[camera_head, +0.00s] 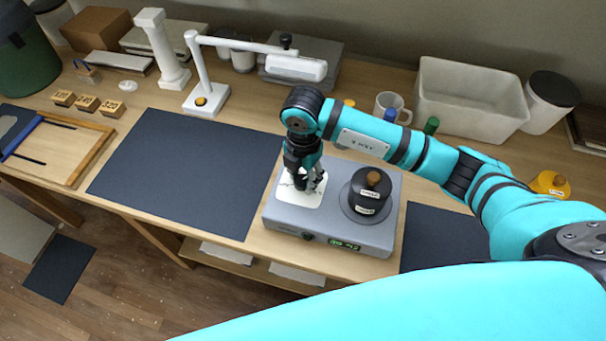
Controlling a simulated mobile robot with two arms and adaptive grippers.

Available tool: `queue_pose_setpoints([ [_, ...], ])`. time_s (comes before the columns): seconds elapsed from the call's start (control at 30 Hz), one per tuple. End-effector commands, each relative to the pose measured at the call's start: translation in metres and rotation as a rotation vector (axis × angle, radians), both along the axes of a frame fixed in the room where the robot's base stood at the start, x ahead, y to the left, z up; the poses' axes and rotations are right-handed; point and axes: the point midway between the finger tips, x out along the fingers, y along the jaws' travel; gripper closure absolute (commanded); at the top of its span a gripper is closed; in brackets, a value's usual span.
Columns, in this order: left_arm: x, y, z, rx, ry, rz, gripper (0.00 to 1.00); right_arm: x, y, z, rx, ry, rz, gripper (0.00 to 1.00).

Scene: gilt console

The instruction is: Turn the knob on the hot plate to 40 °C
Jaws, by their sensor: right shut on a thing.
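The hot plate (285,222) is a grey box near the table's front edge. A white panel (287,197) covers the left part of its top. My right gripper (314,187) points down over this panel, its fingers shut on what appears to be the knob, which they largely hide. I cannot read the knob's setting. My left gripper is not in view.
A dark mat (185,170) lies left of the hot plate, another (445,238) right. Behind stand a white lamp-like stand (205,98), a mug (391,103) and a white bin (470,105). Wooden blocks (86,103) and a wooden tray (88,150) are left.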

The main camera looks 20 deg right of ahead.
Motion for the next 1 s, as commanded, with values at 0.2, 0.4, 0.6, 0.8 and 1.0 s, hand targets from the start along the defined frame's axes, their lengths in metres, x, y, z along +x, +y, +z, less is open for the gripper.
queue_pose_setpoints([
  [0.2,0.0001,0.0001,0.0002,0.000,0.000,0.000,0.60,0.0016,-0.0003,0.0017,0.001,-0.006,-0.018,0.95],
  [0.4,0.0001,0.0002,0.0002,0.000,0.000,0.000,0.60,0.0017,-0.0004,0.0017,0.001,-0.006,-0.018,0.95],
  [0.6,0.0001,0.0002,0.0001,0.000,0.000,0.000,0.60,0.0015,-0.0004,0.0016,0.000,-0.005,-0.017,0.49],
  [0.8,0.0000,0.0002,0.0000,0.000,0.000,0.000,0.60,0.0007,-0.0002,0.0008,0.000,-0.003,-0.016,0.40],
  [1.0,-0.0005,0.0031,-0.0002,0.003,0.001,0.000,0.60,0.0008,-0.0002,0.0042,0.000,-0.002,-0.015,0.40],
])
